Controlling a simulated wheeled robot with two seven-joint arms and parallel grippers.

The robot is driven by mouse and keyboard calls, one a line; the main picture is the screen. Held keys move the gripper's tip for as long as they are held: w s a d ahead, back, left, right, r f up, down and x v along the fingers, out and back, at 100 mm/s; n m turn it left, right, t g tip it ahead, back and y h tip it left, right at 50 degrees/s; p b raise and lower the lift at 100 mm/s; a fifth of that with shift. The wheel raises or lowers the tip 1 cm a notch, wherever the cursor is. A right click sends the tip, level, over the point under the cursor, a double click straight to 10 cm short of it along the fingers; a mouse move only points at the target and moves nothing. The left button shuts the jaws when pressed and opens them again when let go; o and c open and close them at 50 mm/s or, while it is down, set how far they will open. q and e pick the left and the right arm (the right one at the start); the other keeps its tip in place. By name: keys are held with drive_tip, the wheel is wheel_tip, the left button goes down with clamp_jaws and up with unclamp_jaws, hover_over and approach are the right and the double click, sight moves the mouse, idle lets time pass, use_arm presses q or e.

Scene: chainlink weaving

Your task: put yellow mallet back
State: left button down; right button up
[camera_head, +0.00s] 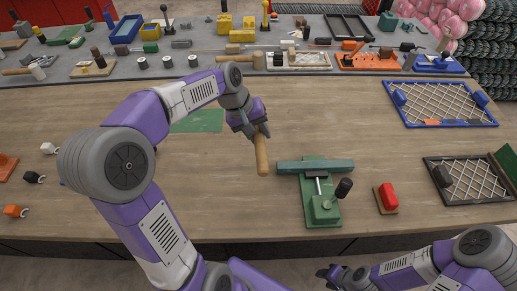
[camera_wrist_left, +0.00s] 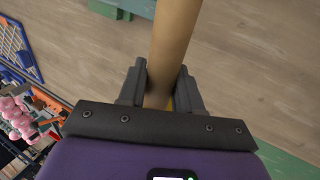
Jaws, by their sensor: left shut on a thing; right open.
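My left gripper (camera_head: 258,130) is shut on a thick wooden handle (camera_head: 262,157), taken to be the yellow mallet's, over the middle of the table. The handle points toward the near edge in the head view. In the left wrist view the handle (camera_wrist_left: 172,45) runs up between the two fingers (camera_wrist_left: 162,88). A sliver of yellow shows between the fingers; the mallet's head is otherwise hidden. My right gripper (camera_head: 331,274) is open and empty, low in front of the table's near edge.
A green clamp fixture (camera_head: 323,207) stands just right of the handle, with a red block (camera_head: 388,197) beyond. A green mat (camera_head: 198,121) lies behind my left arm. Framed meshes (camera_head: 440,104) lie at right. The grey back strip (camera_head: 210,72) is crowded with tools and yellow bins.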

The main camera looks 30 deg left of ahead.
use_arm(q)
wheel_tip(320, 180, down, 10)
drive_tip(key=b, duration=0.3)
drive_tip(key=shift+r, duration=0.2)
drive_tip(key=c, duration=0.8)
unclamp_jaws()
drive_tip(key=shift+f, duration=0.1)
drive_tip(key=shift+f+b, duration=0.2)
drive_tip(key=shift+b, duration=0.35)
drive_tip(key=p+v, duration=0.3)
drive_tip(key=v, duration=0.4)
drive_tip(key=shift+s+a+r, duration=0.2)
drive_tip(key=shift+r, duration=0.1)
